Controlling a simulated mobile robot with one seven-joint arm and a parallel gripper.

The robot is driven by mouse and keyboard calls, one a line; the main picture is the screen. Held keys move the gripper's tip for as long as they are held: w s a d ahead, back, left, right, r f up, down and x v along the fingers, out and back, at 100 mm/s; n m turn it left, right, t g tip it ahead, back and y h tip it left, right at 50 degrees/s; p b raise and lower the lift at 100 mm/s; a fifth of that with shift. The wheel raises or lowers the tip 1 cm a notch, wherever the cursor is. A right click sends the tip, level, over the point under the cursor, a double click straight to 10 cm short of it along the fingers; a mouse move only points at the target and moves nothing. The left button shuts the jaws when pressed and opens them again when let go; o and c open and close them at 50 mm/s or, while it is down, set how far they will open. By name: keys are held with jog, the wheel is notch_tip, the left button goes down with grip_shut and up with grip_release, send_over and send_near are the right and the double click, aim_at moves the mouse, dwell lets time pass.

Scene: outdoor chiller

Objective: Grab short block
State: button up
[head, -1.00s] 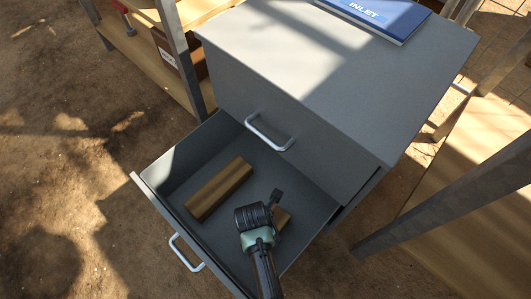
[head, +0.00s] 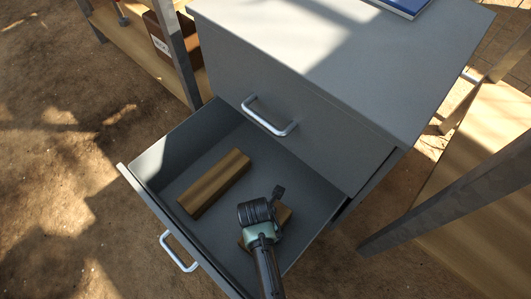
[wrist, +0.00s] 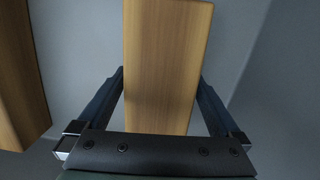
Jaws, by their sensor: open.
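The short wooden block (head: 285,214) lies in the open drawer, partly hidden behind my gripper (head: 268,203) in the head view. In the wrist view the short block (wrist: 160,70) runs up the middle, between the two fingers of my gripper (wrist: 160,78). The longer wooden block (head: 214,183) lies apart to the left in the same drawer. Part of this longer block (wrist: 18,75) shows at the left edge of the wrist view.
The grey drawer (head: 160,158) is pulled out, with its walls around the blocks. A silver handle (head: 268,117) on the closed drawer above juts out close to the opening. A metal post (head: 450,198) stands at the right. Sandy ground lies to the left.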

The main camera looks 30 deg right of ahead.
jog(key=c, duration=1.4)
jog(key=shift+r, duration=0.1)
jog(key=shift+c, duration=0.4)
jog(key=shift+r, duration=0.1)
